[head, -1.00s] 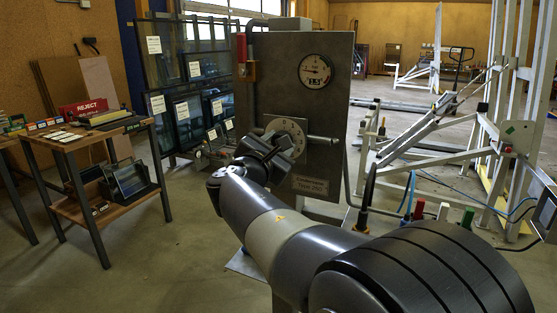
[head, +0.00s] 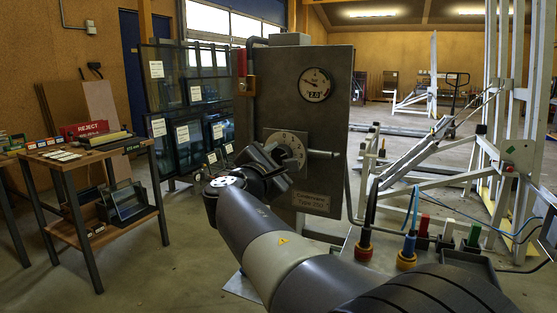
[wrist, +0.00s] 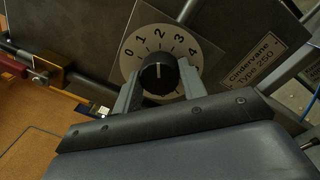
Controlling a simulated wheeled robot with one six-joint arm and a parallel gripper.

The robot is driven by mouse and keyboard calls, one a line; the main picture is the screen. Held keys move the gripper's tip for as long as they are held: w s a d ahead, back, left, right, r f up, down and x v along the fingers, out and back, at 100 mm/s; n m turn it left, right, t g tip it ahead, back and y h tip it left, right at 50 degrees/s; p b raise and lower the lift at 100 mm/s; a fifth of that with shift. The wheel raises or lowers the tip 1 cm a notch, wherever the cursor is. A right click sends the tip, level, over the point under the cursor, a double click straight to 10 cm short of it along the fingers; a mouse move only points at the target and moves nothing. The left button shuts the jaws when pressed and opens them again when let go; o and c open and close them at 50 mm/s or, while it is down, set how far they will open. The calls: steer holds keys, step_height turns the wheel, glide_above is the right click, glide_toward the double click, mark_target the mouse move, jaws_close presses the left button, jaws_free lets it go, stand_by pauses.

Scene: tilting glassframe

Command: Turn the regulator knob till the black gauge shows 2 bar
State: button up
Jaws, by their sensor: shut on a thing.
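The round gauge (head: 315,84) with a dark rim and pale face is on the upper right of the grey metal panel; its digits read 2.0. My gripper (wrist: 157,82) is shut on the knob, one finger on each side. In the head view my gripper (head: 275,165) covers the knob and part of the dial (head: 291,143).
A horizontal metal pipe (head: 323,153) sticks out right of the dial. A red and brass fitting (head: 243,72) is on the panel's left edge. A workbench with a red REJECT sign (head: 85,129) stands left; a white frame (head: 500,110) stands right.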

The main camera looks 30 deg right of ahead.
steer(key=o, duration=1)
steer(key=shift+c, duration=0.2)
steer(key=p+v, duration=0.1)
steer(key=v, duration=0.9)
steer(key=shift+s+a, duration=0.25)
steer(key=shift+a, duration=0.1)
steer(key=shift+f, duration=0.1)
steer(key=b+x, duration=0.1)
steer(key=x, duration=1)
steer(key=shift+a, duration=0.1)
